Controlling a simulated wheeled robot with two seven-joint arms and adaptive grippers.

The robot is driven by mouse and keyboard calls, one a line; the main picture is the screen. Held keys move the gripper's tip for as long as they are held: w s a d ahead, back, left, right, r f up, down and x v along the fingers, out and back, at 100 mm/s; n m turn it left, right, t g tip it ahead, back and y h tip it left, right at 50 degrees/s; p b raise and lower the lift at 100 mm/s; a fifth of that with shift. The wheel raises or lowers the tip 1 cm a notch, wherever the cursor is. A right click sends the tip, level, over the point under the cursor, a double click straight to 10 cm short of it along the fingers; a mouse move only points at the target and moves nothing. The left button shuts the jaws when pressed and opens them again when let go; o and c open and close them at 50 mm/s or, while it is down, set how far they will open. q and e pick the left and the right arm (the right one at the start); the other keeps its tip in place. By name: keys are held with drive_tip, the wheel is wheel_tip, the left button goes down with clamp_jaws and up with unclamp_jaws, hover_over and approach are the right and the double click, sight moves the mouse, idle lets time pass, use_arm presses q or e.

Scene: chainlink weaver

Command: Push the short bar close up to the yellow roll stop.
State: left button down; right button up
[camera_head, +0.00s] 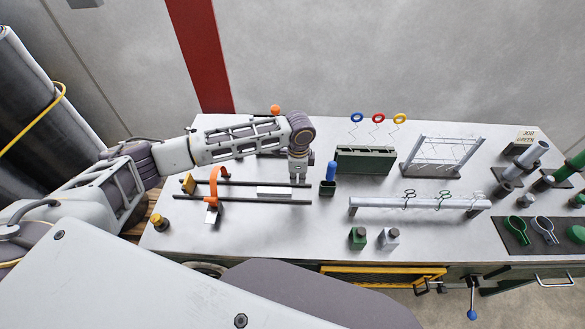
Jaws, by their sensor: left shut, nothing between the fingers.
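The short bar (274,192), a pale white block, lies along the two dark rails (250,201) on the bench. The yellow roll stop (188,184) is a small block at the left end of the rails, with a wide gap between it and the bar. An orange arch (214,186) stands over the rails between them. My left gripper (299,180) is shut and empty. It points down just right of the bar's right end; whether it touches the bar I cannot tell. My right gripper is not in view.
A dark holder with a blue-handled tool (331,172) stands just right of my left gripper. A green rack (363,160) with coloured rings is behind it. A grey rail with hooks (420,203) is further right. A yellow-topped knob (158,221) sits at front left.

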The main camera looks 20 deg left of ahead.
sight(296, 195)
use_arm(q)
drive_tip(key=shift+w+a+f+b, duration=0.15)
drive_tip(key=shift+f+b, duration=0.25)
drive_tip(key=shift+w+a+f+b, duration=0.15)
drive_tip(key=shift+f+b, duration=0.2)
drive_tip(key=shift+f, duration=0.05)
drive_tip(key=shift+f+b, duration=0.7)
drive_tip(key=shift+b, duration=0.05)
drive_tip(key=shift+f+b, duration=0.5)
drive_tip(key=shift+b, duration=0.2)
drive_tip(key=shift+f, duration=1.3)
drive_tip(key=shift+s+f, duration=0.1)
drive_tip(key=shift+s, duration=0.05)
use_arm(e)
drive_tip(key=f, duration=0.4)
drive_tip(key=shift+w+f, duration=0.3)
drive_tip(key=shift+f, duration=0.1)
